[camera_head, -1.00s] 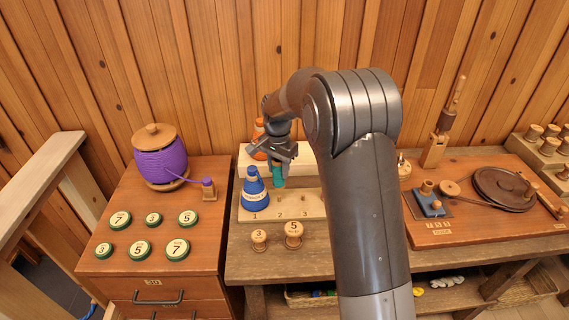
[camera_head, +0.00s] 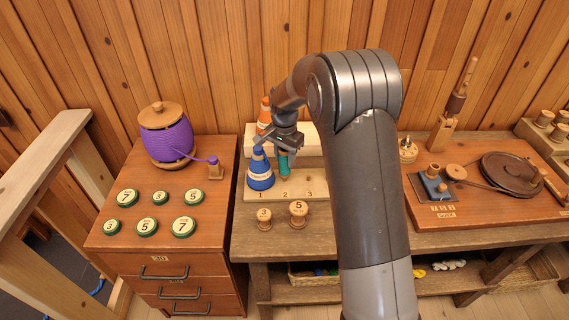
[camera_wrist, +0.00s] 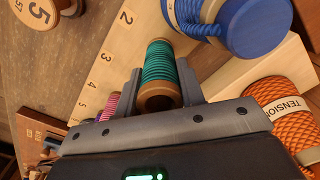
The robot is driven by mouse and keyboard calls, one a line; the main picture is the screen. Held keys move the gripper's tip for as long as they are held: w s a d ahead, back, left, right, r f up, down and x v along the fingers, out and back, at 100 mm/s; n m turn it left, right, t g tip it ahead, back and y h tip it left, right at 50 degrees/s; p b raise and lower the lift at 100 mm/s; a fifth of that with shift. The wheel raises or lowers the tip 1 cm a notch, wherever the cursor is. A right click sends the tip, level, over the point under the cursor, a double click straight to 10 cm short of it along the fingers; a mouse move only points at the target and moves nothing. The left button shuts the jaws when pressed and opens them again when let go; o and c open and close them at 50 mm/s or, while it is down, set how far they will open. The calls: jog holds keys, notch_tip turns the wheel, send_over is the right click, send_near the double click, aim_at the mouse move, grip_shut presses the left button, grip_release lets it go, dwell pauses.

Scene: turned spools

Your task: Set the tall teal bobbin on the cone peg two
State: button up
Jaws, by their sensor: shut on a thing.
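The tall teal bobbin (camera_wrist: 159,64) has wooden ends and teal thread. My gripper (camera_wrist: 160,82) is shut on it, a finger on each side. In the head view the teal bobbin (camera_head: 283,163) hangs roughly upright under my gripper (camera_head: 284,150), above the place marked 2 on the pale peg board (camera_head: 318,193). Peg two is mostly hidden below the bobbin; I cannot tell whether they touch. A blue cone-shaped spool (camera_head: 260,172) stands at place 1, close to the left of the bobbin.
An orange cone spool (camera_head: 265,112) stands on the raised pale block (camera_head: 311,141) behind. Two wooden spools marked 3 (camera_head: 264,219) and 5 (camera_head: 298,212) stand in front of the board. A pink-wound spool (camera_wrist: 106,104) shows in the wrist view. A purple drum (camera_head: 168,140) is at left.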

aim_at(285, 164)
jog(key=shift+f, duration=1)
jog(key=shift+f, duration=0.5)
dwell(0.7)
jog(key=o, duration=0.7)
jog(key=shift+o, duration=0.2)
notch_tip(285, 164, up, 11)
dwell(0.6)
dwell(0.4)
